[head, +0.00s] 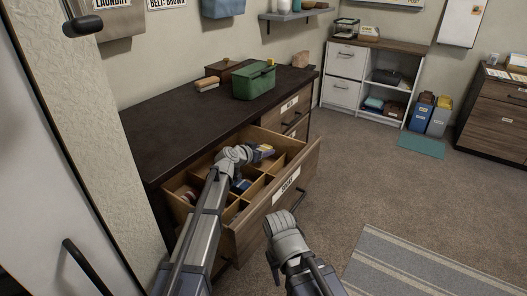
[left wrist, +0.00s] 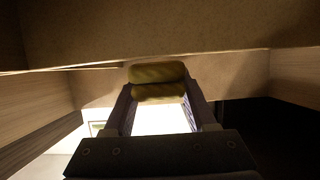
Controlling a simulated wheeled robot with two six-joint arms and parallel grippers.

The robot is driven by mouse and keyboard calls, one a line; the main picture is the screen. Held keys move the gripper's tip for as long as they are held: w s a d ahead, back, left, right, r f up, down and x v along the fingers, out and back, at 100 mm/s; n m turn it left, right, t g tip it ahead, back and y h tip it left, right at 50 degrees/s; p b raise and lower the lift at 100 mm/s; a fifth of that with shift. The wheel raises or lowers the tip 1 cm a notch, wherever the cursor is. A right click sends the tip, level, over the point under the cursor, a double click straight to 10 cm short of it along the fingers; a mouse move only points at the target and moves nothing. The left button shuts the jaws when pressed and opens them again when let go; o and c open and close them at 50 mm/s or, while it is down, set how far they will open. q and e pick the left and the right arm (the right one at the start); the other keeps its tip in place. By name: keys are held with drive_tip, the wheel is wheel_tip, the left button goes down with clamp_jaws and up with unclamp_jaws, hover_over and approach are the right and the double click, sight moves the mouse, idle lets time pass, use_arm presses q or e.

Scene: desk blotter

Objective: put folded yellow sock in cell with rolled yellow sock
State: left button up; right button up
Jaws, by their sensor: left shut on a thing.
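The folded yellow sock (left wrist: 157,73) is held between the fingertips of my left gripper (left wrist: 158,92) in the left wrist view. In the head view my left gripper (head: 255,153) reaches into the right back part of the open drawer (head: 297,159), with the yellow sock (head: 266,151) at its tips. Wooden walls surround it in the left wrist view. I cannot make out the rolled yellow sock; my arm hides part of the cells. My right gripper (head: 273,263) is low in front of the drawer, its jaws unclear.
Drawer dividers (head: 259,187) form several cells, some with dark, red or blue items. On the dark dresser top (head: 190,115) stand a green box (head: 254,82), a brown box and a brush. The drawer front (head: 270,212) stands between my arms.

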use_arm(q)
drive_tip(key=shift+f, duration=0.3)
drive_tip(key=o, duration=1.3)
drive_tip(key=shift+r, duration=0.1)
drive_tip(key=shift+o, duration=0.2)
drive_tip(key=shift+r, duration=0.1)
drive_tip(key=shift+r+p, duration=0.5)
drive_tip(key=shift+p, duration=0.05)
drive_tip(key=p+v, duration=0.2)
drive_tip(key=v, duration=0.5)
drive_tip(key=shift+s+a+p, duration=0.15)
drive_tip(key=shift+s+p, duration=0.05)
drive_tip(key=shift+p, duration=0.2)
